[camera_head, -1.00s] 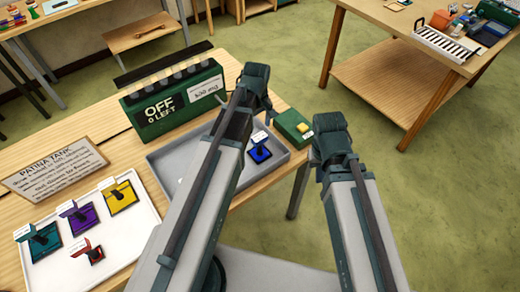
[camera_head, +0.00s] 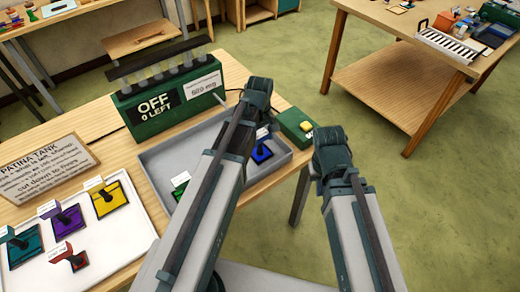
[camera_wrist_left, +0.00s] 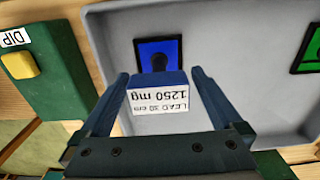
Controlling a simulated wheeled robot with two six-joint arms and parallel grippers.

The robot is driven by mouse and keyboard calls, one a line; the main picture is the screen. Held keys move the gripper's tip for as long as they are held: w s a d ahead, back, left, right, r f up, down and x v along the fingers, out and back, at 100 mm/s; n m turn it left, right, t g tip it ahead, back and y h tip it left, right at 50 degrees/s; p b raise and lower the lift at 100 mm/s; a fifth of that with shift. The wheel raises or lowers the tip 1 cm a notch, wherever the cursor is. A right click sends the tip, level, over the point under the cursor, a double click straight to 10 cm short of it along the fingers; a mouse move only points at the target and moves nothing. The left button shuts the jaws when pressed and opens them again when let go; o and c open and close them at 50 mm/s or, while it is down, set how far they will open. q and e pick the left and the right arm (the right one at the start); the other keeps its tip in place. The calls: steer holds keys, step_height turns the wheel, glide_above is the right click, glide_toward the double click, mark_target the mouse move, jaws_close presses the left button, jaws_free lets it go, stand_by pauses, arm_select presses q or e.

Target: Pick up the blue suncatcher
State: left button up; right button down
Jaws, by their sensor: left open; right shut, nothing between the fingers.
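The blue suncatcher (camera_head: 262,154) lies in the grey tray (camera_head: 283,165), partly hidden by my left arm in the head view. In the left wrist view it is a blue square (camera_wrist_left: 145,50) with a dark knob and an upright tag (camera_wrist_left: 160,99) reading "LEAD 30 cm 1250 mg". My left gripper (camera_wrist_left: 160,76) is open, with one finger on each side of the tag's top in that view. Whether the fingers touch it I cannot tell. My right gripper (camera_head: 330,150) is right of the tray, shut and empty; its fingertips are hard to see.
A green suncatcher (camera_head: 180,190) shares the tray. A green box with a yellow button (camera_head: 307,126) stands by the tray's right edge. The tank (camera_head: 170,105) reading "OFF 0 LEFT" stands behind. A white tray (camera_head: 120,240) with several suncatchers is at left.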

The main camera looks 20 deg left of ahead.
mark_target(260, 145)
arm_select(q)
step_height(260, 145, down, 3)
steer(key=shift+b, duration=0.95)
steer(key=shift+r, duration=0.15)
arm_select(e)
step_height(260, 145, down, 3)
steer(key=shift+r, duration=0.1)
arm_select(q)
steer(key=c, duration=1.5)
